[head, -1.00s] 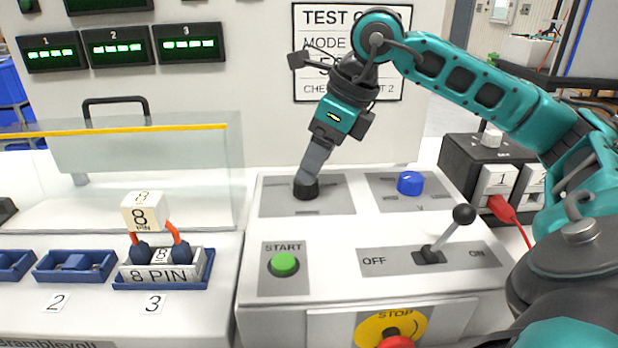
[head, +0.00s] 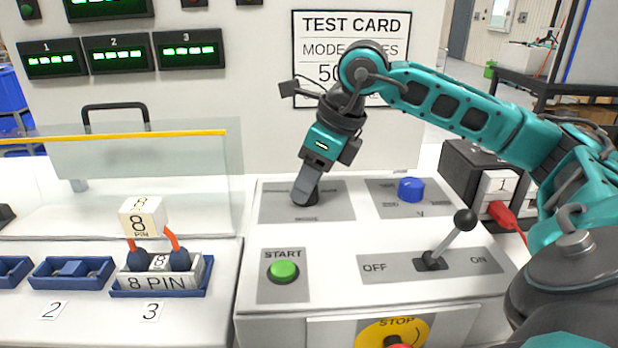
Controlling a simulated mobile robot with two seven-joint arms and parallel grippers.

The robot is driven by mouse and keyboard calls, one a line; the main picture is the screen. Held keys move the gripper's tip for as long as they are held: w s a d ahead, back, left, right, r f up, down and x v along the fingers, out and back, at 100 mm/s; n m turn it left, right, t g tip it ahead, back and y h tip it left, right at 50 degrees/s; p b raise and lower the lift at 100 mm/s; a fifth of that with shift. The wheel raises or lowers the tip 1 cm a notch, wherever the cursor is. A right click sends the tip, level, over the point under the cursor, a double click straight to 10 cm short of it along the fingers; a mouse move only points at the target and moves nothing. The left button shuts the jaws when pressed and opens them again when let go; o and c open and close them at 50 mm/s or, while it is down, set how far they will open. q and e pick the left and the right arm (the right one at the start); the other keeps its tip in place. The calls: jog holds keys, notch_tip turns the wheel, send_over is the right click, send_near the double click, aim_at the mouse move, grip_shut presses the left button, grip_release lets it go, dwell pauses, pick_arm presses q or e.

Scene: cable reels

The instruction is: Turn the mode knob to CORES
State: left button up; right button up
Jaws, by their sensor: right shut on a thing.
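The mode knob (head: 312,200) is a black knob on a grey plate at the back left of the white console's sloped top. My right gripper (head: 306,192) points down onto it and is shut on it, hiding most of the knob and its pointer. The plate's labels are too small or covered to read, so I cannot tell which mode the knob points at. The test card (head: 350,50) on the back panel is partly covered by my right arm; its mode line ends in "ES". My left gripper is not in view.
A blue knob (head: 411,190) sits right of my gripper. A green START button (head: 284,271), an OFF/ON lever (head: 459,235) and a yellow STOP plate (head: 372,334) are nearer. A clear guard (head: 150,180) stands left, behind an 8 PIN block (head: 160,283).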

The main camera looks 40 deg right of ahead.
jog(key=c, duration=0.3)
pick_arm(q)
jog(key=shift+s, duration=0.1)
